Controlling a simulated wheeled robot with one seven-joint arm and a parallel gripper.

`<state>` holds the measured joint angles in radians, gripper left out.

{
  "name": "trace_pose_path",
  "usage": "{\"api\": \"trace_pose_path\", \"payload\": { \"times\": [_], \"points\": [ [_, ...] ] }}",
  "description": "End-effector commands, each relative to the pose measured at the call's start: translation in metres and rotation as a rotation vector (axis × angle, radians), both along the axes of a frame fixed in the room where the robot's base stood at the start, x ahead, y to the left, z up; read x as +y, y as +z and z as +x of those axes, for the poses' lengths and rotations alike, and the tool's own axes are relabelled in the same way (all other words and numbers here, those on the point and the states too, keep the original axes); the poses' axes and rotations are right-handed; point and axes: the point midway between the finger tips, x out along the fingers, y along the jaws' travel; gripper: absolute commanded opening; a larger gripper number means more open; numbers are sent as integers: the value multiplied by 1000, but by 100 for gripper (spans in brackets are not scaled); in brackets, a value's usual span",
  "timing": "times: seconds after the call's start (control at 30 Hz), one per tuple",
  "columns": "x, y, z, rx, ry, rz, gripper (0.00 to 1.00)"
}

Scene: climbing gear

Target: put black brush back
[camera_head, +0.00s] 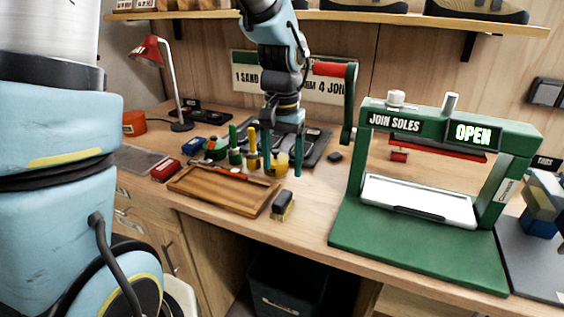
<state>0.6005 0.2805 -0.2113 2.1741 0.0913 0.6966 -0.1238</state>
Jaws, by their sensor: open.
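A small black brush (283,203) with pale yellowish bristles lies on the bench just right of a wooden tray (215,203). It is close to the front edge of the bench. My gripper (283,170) points straight down behind the brush, further back over the bench. Its two fingers are apart. A yellow round object (282,163) shows between them; I cannot tell whether it lies between the fingers or behind them. The brush is apart from the gripper.
Green and yellow-handled tools (252,150) stand behind the tray. A green press (420,245) with an "OPEN" display stands to the right. A red lamp (150,48) is at the back left. A shelf (360,17) runs above. A dark bin (285,290) sits below.

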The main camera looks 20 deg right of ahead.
Motion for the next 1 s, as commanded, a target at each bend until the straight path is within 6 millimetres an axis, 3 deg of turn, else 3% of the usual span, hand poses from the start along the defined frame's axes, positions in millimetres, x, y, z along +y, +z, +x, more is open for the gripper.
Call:
{"api": "trace_pose_path", "payload": {
  "times": [0.23,0.33,0.43,0.53,0.6,0.7,0.83,1.0],
  "points": [
    [1,8,0,0,2,0,76],
    [19,7,8,-6,44,-3,76],
    [65,6,23,-24,157,-14,76],
    [130,3,32,-55,316,-31,76],
    [172,0,32,-75,423,-42,76],
    [217,-3,24,-103,545,-53,76],
    [248,-5,15,-125,636,-62,76],
    [254,-6,13,-129,653,-63,76]
  ]
}}
